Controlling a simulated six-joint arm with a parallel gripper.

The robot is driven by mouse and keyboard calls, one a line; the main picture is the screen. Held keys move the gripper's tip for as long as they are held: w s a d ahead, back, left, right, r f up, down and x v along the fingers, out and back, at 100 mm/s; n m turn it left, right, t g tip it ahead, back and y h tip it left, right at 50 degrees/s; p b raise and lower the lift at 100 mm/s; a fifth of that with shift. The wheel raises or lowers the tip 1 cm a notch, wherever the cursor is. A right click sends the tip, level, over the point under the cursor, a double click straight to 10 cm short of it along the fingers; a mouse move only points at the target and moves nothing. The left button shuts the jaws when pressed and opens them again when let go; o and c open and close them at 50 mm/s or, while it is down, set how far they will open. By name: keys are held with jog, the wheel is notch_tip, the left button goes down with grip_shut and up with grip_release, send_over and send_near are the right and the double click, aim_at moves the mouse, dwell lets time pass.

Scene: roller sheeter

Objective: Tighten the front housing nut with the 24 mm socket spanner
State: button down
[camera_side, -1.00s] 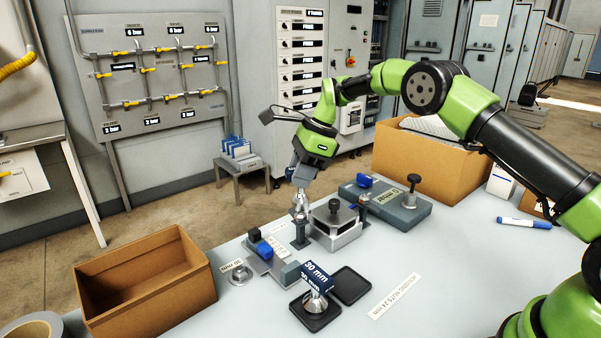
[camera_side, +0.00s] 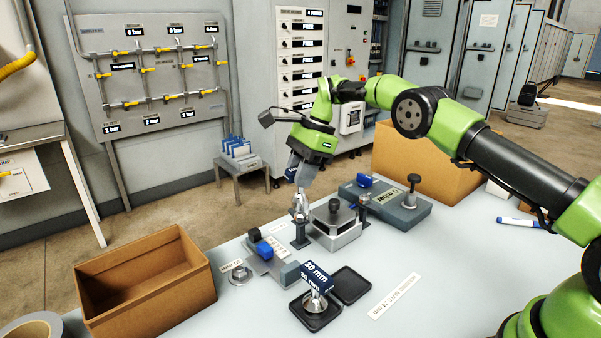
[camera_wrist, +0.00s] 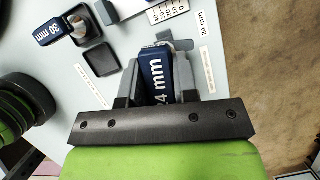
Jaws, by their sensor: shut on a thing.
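My gripper (camera_side: 304,176) points down over the left side of the grey fixture and is shut on the 24 mm socket spanner. In the wrist view the spanner's dark blue 24 mm handle (camera_wrist: 156,72) sits between the two grey fingers. In the side view the spanner's silver lower part (camera_side: 300,207) is upright over a dark post beside the grey housing block (camera_side: 336,226). The front nut is hidden, so I cannot tell how far the socket sits over it. The 30 mm spanner (camera_side: 316,278) stands on a black square tray (camera_side: 325,318).
An empty black tray (camera_side: 350,284) lies beside the 30 mm spanner. A grey gauge unit (camera_side: 272,262) is left of the fixture, and a grey device (camera_side: 390,206) is behind right. An open cardboard box (camera_side: 150,290) stands at left. The table's right front is mostly clear.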

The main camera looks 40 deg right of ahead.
jog(key=shift+f, duration=1.35)
dwell(0.7)
dwell(0.4)
jog(key=m+t, duration=0.1)
jog(key=m, duration=0.2)
jog(key=shift+m+h, duration=0.3)
jog(key=shift+m, duration=0.1)
jog(key=m+t, duration=0.1)
jog(key=m, duration=0.2)
jog(key=shift+m+h, duration=0.3)
jog(key=shift+h, duration=0.1)
